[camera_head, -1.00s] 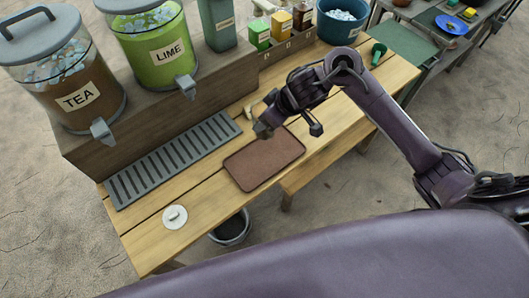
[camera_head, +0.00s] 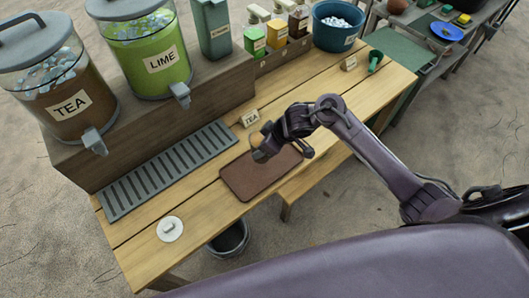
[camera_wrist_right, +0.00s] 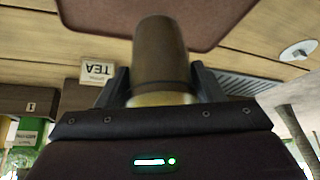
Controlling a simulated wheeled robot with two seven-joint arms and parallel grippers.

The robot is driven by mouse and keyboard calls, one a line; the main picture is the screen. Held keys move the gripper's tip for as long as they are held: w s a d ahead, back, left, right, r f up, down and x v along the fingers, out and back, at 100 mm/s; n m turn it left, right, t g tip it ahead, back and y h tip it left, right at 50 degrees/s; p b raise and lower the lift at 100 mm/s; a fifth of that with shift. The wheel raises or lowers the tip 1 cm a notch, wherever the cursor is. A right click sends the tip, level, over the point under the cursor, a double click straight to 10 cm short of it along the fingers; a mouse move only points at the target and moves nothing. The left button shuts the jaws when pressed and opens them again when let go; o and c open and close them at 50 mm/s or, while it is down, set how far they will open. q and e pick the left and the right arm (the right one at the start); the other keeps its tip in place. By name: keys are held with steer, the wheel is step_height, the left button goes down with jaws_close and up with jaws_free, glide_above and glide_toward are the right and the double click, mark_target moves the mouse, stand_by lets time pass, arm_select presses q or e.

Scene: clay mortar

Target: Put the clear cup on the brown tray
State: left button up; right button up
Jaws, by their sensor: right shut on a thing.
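My right gripper (camera_head: 262,150) is over the back-left edge of the brown tray (camera_head: 245,186) in the head view. In the right wrist view its two fingers (camera_wrist_right: 160,88) are shut on a cup (camera_wrist_right: 160,50) that looks brown, with a yellowish end between the fingers. In the head view the cup is mostly hidden by the gripper; a small orange-tan patch (camera_head: 257,139) shows there. The tray also shows in the wrist view (camera_wrist_right: 215,20), beyond the cup. I cannot tell whether the cup touches the tray. My left gripper is not in view.
A small TEA sign (camera_head: 251,118) stands on the wooden table behind the gripper. A slatted grey drip grate (camera_head: 170,172) lies left of the tray, below the TEA (camera_head: 68,110) and LIME (camera_head: 158,60) dispensers. A white lid (camera_head: 170,229) lies at the front left.

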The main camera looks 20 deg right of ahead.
steer(key=shift+f, duration=2.2)
steer(key=o, duration=1.3)
steer(key=shift+f, duration=0.15)
steer(key=shift+r, duration=0.25)
steer(key=p+v, duration=0.1)
steer(key=v, duration=1.1)
steer(key=shift+f, duration=0.1)
